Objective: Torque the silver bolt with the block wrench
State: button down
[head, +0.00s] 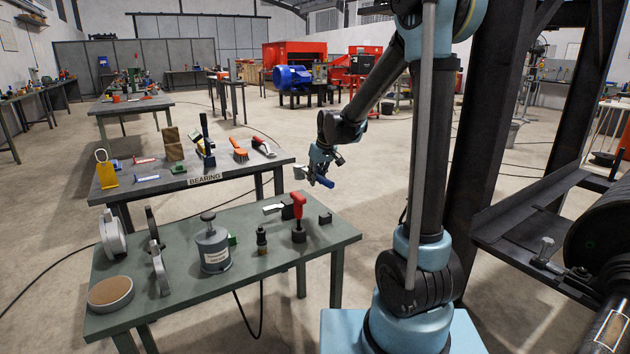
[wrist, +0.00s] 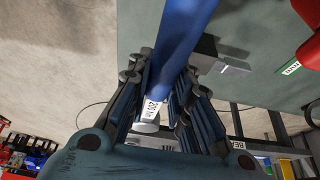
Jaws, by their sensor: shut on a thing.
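My gripper (head: 318,170) is shut on a blue-handled tool (head: 325,181), held in the air beyond the right end of the green table. A grey end of the tool sticks out to the left. In the wrist view the blue handle (wrist: 184,35) runs up between my fingers (wrist: 160,95), with a white printed label near a pale end. I take it for the block wrench, but its head is not clear.
The green table (head: 120,262) holds a red-handled tool (head: 299,212), a grey can (head: 213,248) and several other parts. A second table (head: 150,187) marked BEARING stands behind. A dark pulley roller (head: 605,235) is at the right edge. Open floor lies between tables and frame.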

jog(key=s+d+r, duration=0.2)
jog(key=s+r, duration=0.6)
jog(key=s, duration=0.2)
jog(key=shift+d+r, duration=0.2)
jog(key=shift+d, duration=0.2)
dwell(0.9)
jog(key=w+d+f+m+h, duration=0.2)
jog(key=w+d+f+m, duration=0.4)
jog(key=w+d+f, duration=1.4)
notch_tip(320, 180, down, 3)
jog(key=shift+w+r+m+t, duration=0.1)
jog(key=shift+w+m+t, duration=0.1)
jog(key=shift+m+t, duration=0.2)
